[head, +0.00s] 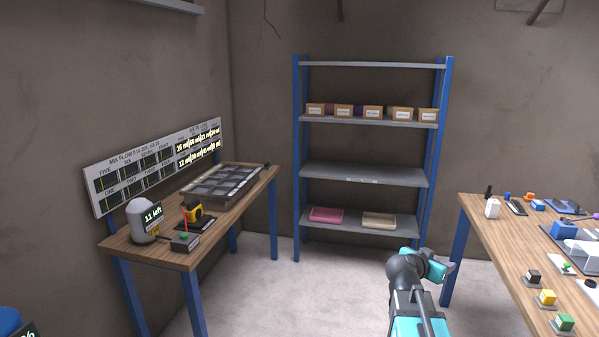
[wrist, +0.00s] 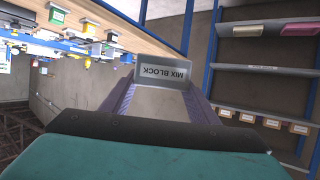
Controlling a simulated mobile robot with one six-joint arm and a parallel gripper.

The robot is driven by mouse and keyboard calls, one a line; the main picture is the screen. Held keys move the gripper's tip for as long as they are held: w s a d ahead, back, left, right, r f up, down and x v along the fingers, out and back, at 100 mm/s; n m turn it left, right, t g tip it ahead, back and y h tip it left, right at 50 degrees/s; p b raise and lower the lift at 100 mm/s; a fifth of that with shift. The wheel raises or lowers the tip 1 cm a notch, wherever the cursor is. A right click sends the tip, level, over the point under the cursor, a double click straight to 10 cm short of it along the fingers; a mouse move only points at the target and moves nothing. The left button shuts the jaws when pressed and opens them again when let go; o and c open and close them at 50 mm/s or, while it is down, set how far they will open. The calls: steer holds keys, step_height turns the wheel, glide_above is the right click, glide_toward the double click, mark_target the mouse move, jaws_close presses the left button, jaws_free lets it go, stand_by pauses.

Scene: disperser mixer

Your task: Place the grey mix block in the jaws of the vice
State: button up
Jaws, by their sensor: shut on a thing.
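My gripper (head: 446,268) is in the lower right of the head view, in the gap between the shelf and the right-hand table. In the wrist view my gripper (wrist: 160,98) is shut on the grey mix block (wrist: 164,74), which sits between the fingertips. Its label "MIX BLOCK" appears upside down. In the head view the block is too small to make out clearly. A blue device (head: 563,229) stands on the right table near the picture edge; I cannot tell for sure whether it is the vice.
The right table (head: 490,227) holds several small coloured blocks and tools. A blue-posted shelf (head: 365,174) with boxes and two trays stands at the back. The left table (head: 165,252) holds a white dome device (head: 141,222) and a compartment tray (head: 204,204). Open floor lies between.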

steer(key=w+a+r+n+t+y, duration=0.1)
steer(key=w+a+r+n+y, duration=0.1)
steer(key=a, duration=0.6)
steer(key=w+a+r+n+t+y+b, duration=0.1)
steer(key=w+a+r+n+t+y, duration=0.1)
steer(key=a, duration=0.7)
steer(key=w+a+r+n+t+y, duration=0.2)
steer(key=a+n+y, duration=0.4)
steer(key=a, duration=0.3)
steer(key=shift+w+r+y+b, duration=0.15)
steer(key=shift+r+y+b, duration=0.2)
steer(key=shift+r, duration=0.3)
steer(key=shift+w, duration=0.15)
